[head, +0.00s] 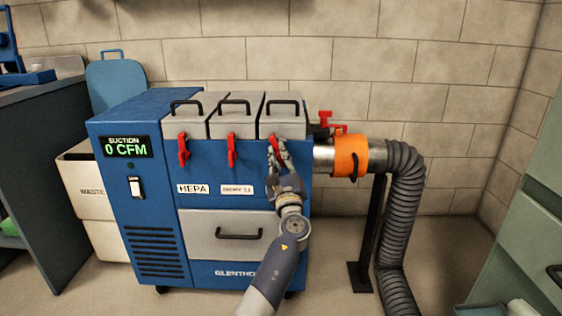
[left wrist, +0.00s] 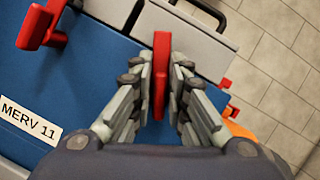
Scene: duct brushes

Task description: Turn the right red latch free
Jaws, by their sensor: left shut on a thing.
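The right red latch (head: 273,142) hangs on the front of the blue suction unit, under the rightmost grey lid (head: 282,122). My left gripper (head: 279,155) is at this latch and covers its lower part in the head view. In the left wrist view the red latch (left wrist: 161,62) stands between the two fingers of the left gripper (left wrist: 161,82), which are shut on it from both sides. The left red latch (head: 183,149) and the middle red latch (head: 232,150) hang down on the same front. My right gripper is in neither view.
The blue unit (head: 150,210) shows "0 CFM" on its display (head: 126,147). An orange collar (head: 350,155) and a ribbed grey hose (head: 405,200) stand at its right, near the gripper. A waste bin (head: 82,180) is at the left. Floor is free at the right front.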

